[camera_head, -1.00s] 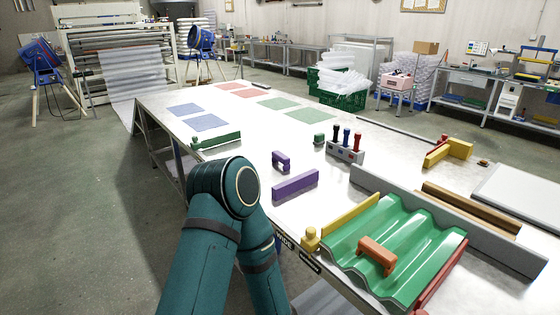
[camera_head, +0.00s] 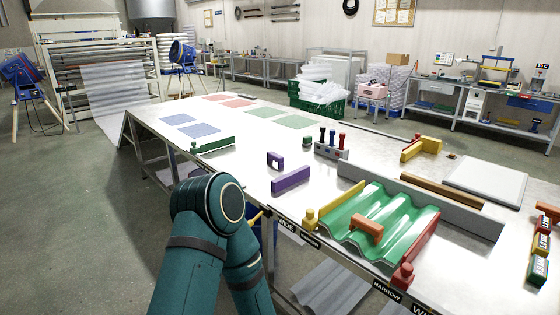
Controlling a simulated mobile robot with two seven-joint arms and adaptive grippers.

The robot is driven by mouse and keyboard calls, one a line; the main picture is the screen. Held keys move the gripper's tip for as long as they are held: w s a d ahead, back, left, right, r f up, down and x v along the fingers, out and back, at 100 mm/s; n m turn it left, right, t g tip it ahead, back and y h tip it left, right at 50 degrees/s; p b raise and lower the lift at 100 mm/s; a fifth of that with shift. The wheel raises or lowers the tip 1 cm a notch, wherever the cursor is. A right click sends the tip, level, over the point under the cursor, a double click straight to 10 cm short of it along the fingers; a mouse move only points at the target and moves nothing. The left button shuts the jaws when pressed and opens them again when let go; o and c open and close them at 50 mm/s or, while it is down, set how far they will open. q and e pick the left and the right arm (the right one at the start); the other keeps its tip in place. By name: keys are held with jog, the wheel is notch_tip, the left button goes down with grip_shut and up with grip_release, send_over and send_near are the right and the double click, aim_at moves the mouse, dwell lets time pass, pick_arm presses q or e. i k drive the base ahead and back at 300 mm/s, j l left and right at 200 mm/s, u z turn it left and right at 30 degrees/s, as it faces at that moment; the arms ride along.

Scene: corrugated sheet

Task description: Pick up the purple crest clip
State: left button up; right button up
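The purple crest clip (camera_head: 275,160) is a small arched block standing on the white table (camera_head: 232,176). It is just behind a longer purple bar (camera_head: 291,179) and apart from it. An orange clip (camera_head: 367,228) of similar shape sits on the green corrugated sheet (camera_head: 402,222) at the front right. A teal arm of mine rises from the bottom left of centre, its elbow in front of the table's near edge. Neither gripper shows in the head view.
A rack with several coloured-handled tools (camera_head: 332,151) stands behind the clip. A green bar (camera_head: 213,145) lies to its left. A long grey rail (camera_head: 430,207) and a red bar (camera_head: 424,238) border the sheet.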

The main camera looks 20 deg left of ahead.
aim_at(271, 156)
jog(key=z, duration=1.2)
jog(key=j+z, duration=0.1)
jog(key=j, duration=2.75)
